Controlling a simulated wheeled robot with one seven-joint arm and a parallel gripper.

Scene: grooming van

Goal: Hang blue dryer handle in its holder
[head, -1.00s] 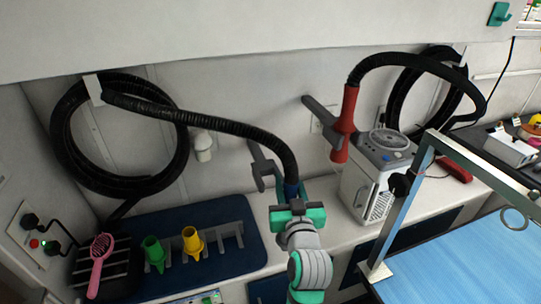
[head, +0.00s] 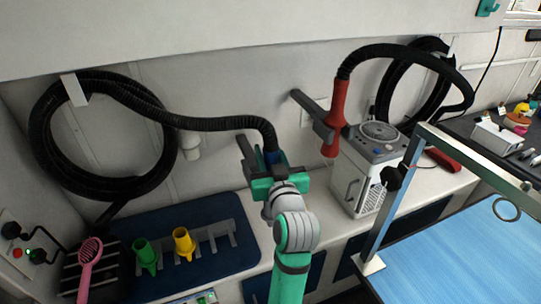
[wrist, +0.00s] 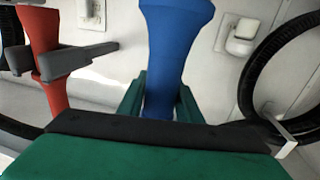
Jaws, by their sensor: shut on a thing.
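My gripper (head: 274,176) is shut on the blue dryer handle (head: 272,157), which hangs on the end of a black ribbed hose (head: 205,123). In the wrist view the blue handle (wrist: 175,50) stands upright between the green fingers. The grey wall holder (head: 246,153) for it is at the left of my gripper in the head view, partly hidden by it. I cannot tell whether the handle touches this holder. A red dryer handle (head: 335,115) sits in a second grey holder (head: 312,112) to the right; both also show in the wrist view.
A white machine (head: 362,165) stands on the counter at the right, beside a metal frame (head: 392,200) over a blue table. A dark blue mat (head: 215,255) holds a green nozzle (head: 145,255) and a yellow nozzle (head: 183,243). A pink brush (head: 89,260) lies at the left.

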